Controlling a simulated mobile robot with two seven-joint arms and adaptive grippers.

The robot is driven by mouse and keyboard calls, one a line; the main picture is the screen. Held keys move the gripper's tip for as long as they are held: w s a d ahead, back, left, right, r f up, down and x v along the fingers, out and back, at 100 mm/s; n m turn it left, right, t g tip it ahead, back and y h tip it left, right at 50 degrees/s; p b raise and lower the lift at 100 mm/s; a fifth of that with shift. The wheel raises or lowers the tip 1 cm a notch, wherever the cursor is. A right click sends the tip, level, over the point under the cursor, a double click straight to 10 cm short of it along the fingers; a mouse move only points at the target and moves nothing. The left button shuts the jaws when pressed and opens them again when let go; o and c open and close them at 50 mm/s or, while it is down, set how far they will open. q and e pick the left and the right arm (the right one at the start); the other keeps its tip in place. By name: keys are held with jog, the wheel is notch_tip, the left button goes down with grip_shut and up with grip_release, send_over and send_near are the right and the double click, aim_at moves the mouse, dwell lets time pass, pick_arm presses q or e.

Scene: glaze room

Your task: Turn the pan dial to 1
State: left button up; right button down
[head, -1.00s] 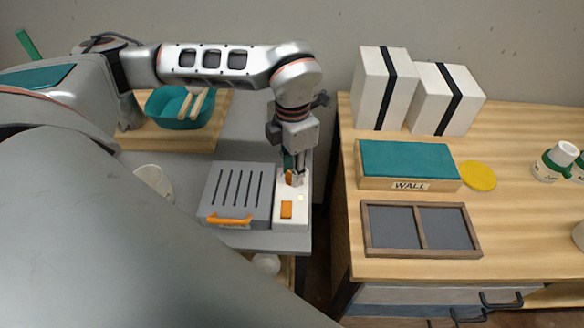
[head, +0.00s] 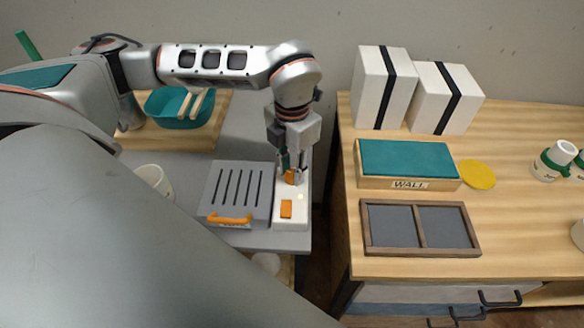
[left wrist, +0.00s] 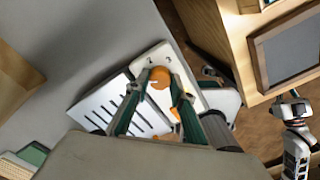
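The orange pan dial (head: 290,177) sits at the far end of a white control panel (head: 291,222) beside a grey slotted plate. My left gripper (head: 293,172) points down at it and partly hides it in the head view. In the left wrist view the round top of the dial (left wrist: 160,77) lies between the fingertips of my left gripper (left wrist: 160,84), which look closed on its sides.
An orange switch (head: 286,209) and a small glowing light (head: 300,197) are on the panel. The slotted plate (head: 238,190) has an orange handle (head: 229,219). A white cup (head: 152,178) stands left. A wooden bench (head: 345,200) with boxes is across a gap at right.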

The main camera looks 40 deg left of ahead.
aim_at(292, 174)
pick_arm(q)
jog(key=o, duration=0.4)
jog(key=shift+r, duration=0.1)
notch_tip(292, 174, up, 12)
jog(key=shift+f, duration=0.1)
dwell(0.8)
